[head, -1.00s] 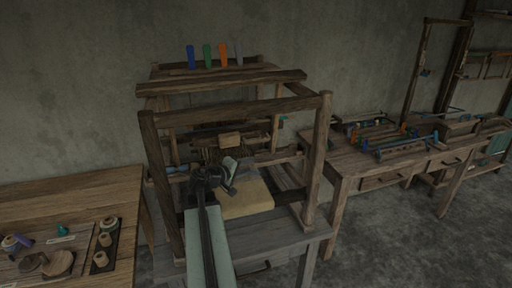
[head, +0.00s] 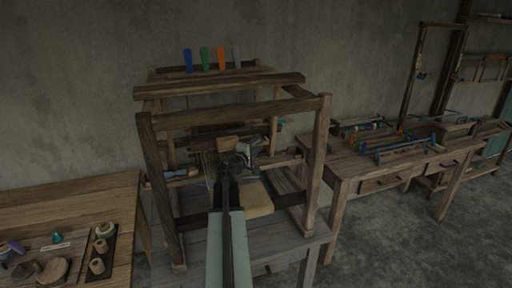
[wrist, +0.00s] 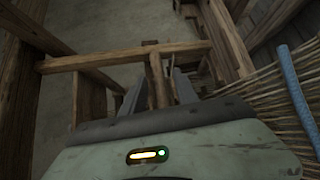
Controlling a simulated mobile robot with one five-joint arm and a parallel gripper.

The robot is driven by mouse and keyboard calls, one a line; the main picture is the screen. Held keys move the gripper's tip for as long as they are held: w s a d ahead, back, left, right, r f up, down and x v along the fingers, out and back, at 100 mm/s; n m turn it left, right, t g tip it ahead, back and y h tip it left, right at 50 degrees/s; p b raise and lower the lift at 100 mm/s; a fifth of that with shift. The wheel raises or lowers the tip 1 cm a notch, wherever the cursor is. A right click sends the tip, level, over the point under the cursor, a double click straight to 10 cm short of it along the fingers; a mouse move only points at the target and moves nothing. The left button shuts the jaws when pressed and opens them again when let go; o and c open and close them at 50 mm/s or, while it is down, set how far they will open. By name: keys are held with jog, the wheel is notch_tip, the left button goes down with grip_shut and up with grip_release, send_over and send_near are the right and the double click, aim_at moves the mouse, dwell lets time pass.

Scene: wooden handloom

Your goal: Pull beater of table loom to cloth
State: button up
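The table loom (head: 236,115) is a wooden frame standing on a grey table. Inside it, a light wooden block (head: 228,143) shows on the beater, close behind my gripper (head: 250,150). The tan cloth (head: 256,198) lies in front of the beater, partly hidden by my arm. In the wrist view, my gripper (wrist: 158,88) has its two grey fingers apart, one on each side of a short wooden post (wrist: 157,78). The post joins a long wooden bar (wrist: 120,57). I cannot tell whether either finger touches the post.
The loom's front posts (head: 316,165) and top rail (head: 230,114) surround the arm's space. A table with cones and spools (head: 98,266) stands at left. Another bench (head: 365,165) with coloured tools stands at right. In the wrist view, a blue rod (wrist: 298,95) lies over threads at right.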

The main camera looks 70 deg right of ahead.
jog(key=shift+d, duration=0.75)
jog(key=shift+a, duration=0.1)
jog(key=shift+c, duration=0.4)
grip_shut()
jog(key=shift+a, duration=0.1)
